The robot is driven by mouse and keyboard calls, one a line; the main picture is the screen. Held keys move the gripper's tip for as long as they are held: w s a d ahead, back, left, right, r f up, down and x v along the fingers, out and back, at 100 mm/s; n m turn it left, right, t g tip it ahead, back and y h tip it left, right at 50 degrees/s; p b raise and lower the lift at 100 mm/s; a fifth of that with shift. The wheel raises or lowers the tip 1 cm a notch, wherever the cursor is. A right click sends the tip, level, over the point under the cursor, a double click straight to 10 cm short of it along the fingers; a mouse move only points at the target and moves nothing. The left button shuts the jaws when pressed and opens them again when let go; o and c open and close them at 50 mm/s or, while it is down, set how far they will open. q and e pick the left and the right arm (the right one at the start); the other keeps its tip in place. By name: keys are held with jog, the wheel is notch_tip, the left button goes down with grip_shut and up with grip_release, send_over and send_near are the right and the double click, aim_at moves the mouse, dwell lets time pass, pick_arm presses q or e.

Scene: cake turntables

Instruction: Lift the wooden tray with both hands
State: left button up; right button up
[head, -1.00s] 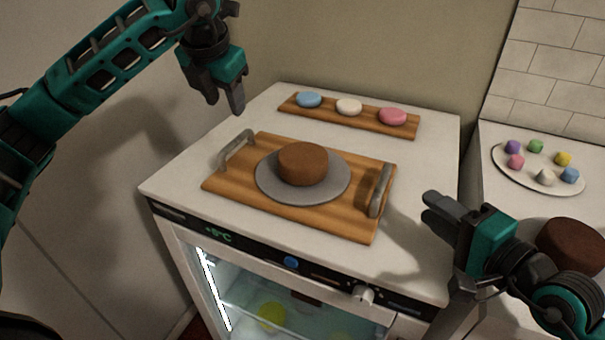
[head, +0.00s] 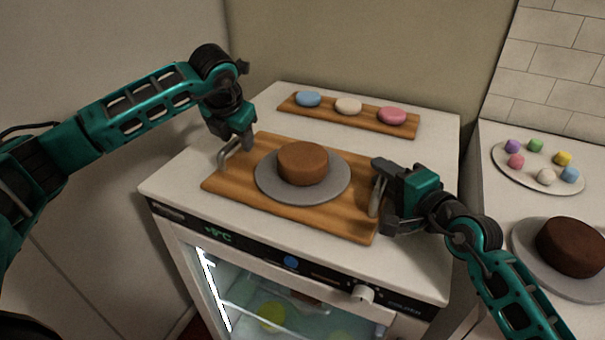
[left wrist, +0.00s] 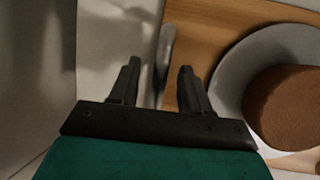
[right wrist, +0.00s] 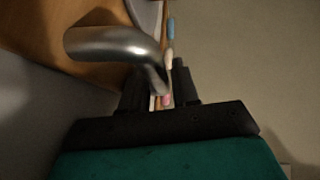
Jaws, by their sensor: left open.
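The wooden tray (head: 225,186) lies flat on the white counter top. It bears a grey round plate (head: 268,190) with a brown cake (head: 303,163). The tray has a grey metal handle at its left end (head: 228,152) and another at its right end (head: 376,196). My left gripper (head: 240,140) is open at the left handle; in the left wrist view that handle (left wrist: 165,55) shows between the two fingers, apart from both. My right gripper (head: 384,195) is at the right handle; in the right wrist view its fingers look spread around the handle (right wrist: 115,43). Contact there is unclear.
A smaller wooden board (head: 368,121) with blue, white and pink discs lies behind the tray. The counter (head: 290,234) tops a glass-front cooler with a knob (head: 363,294). At right are a plate of coloured pieces (head: 520,175) and a dark cake (head: 570,246).

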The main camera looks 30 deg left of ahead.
pick_arm(q)
jog(key=shift+c, duration=0.2)
pick_arm(e)
jog(key=shift+c, duration=0.2)
pick_arm(q)
jog(key=c, duration=0.4)
pick_arm(e)
jog(key=c, duration=0.4)
pick_arm(q)
grip_shut()
pick_arm(e)
grip_shut()
pick_arm(q)
jog(key=shift+r, duration=0.1)
pick_arm(e)
jog(key=shift+r, duration=0.1)
